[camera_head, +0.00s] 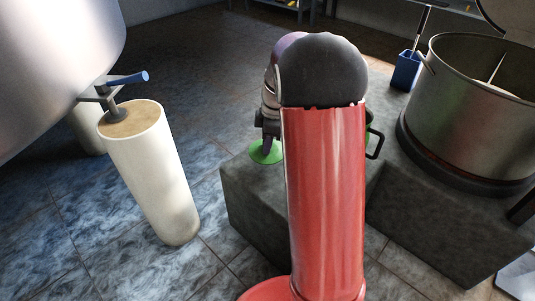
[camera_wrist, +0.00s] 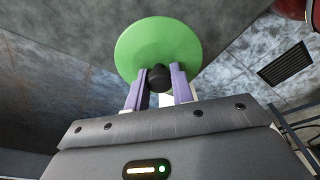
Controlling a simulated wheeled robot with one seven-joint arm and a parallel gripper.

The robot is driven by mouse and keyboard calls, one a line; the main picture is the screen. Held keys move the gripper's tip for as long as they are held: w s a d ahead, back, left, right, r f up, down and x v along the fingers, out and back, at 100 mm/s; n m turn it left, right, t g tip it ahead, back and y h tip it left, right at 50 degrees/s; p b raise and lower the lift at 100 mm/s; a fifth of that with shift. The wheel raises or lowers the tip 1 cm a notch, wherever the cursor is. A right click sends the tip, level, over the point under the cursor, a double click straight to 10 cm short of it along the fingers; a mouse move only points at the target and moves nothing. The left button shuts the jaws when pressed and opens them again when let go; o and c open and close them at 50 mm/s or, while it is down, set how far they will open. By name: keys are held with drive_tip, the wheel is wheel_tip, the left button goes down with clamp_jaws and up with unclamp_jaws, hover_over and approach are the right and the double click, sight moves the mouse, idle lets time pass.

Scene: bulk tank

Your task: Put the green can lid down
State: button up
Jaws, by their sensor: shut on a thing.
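The green can lid (camera_wrist: 158,42) is a round disc with a dark knob (camera_wrist: 160,78) in the wrist view. My gripper (camera_wrist: 159,74) is shut on the knob, with one purple finger on each side. In the head view the lid (camera_head: 264,153) shows small below my gripper (camera_head: 268,138), at the left end of a dark grey block. I cannot tell whether it touches the block's top or hangs just above it. A green can (camera_head: 368,135) with a black handle stands on the block, mostly hidden behind my red arm.
A white cylindrical leg (camera_head: 155,180) under a steel tank (camera_head: 55,60) stands left. Tiled floor lies between.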

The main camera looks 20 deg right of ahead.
wheel_tip(320, 180, down, 4)
drive_tip(key=shift+f, duration=0.2)
drive_tip(key=shift+b, duration=0.35)
drive_tip(key=shift+f, duration=0.2)
drive_tip(key=o, duration=1)
